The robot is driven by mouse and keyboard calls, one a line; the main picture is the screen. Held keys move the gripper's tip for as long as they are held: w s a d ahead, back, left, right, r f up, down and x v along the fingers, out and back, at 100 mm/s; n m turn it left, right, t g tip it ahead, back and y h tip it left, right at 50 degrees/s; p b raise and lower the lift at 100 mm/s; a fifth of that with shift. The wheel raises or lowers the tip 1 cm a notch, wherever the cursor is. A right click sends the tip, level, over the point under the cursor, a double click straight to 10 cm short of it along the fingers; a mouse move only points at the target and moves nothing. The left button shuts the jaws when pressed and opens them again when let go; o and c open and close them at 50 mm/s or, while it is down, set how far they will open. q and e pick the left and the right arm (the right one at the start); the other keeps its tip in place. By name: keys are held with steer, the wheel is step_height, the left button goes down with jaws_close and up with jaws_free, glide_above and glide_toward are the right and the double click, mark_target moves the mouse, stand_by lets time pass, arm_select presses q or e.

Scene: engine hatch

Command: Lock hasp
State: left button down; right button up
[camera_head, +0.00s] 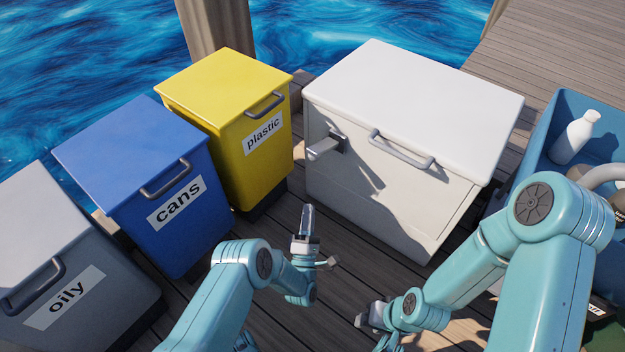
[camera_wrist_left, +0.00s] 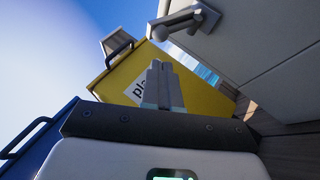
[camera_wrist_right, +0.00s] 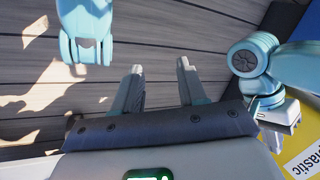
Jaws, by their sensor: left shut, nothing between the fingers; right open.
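The white chest (camera_head: 415,95) stands closed at the back, its lid down. A grey metal hasp (camera_head: 326,146) sticks out from the left part of its front, just below the lid; it also shows at the top of the left wrist view (camera_wrist_left: 188,20). My left gripper (camera_head: 307,215) is shut and empty, pointing up in front of the chest, below the hasp and apart from it. Its closed fingers (camera_wrist_left: 160,68) show in the left wrist view. My right gripper (camera_wrist_right: 159,68) is open and empty over the deck; in the head view it is low and partly hidden.
A yellow plastic bin (camera_head: 237,115), a blue cans bin (camera_head: 150,180) and a grey oily bin (camera_head: 70,270) stand left of the chest. A grey lid handle (camera_head: 402,150) is right of the hasp. A blue crate (camera_head: 553,125) with a white bottle (camera_head: 575,137) stands right.

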arm_select(q)
steer(key=b+x, duration=0.3)
steer(key=b, duration=0.2)
glide_toward(321, 151)
step_height(321, 151, up, 3)
steer(key=w+a, duration=0.2)
steer(key=w, duration=0.1)
steer(key=shift+s+d+f, duration=0.1)
steer(key=shift+s+d, duration=0.1)
arm_select(e)
steer(key=w+f+t, duration=0.1)
steer(key=w+f, duration=0.3)
steer(key=f, duration=0.2)
steer(key=shift+w+d+t, duration=0.25)
steer(key=shift+d+t, duration=0.05)
steer(key=shift+d, duration=0.15)
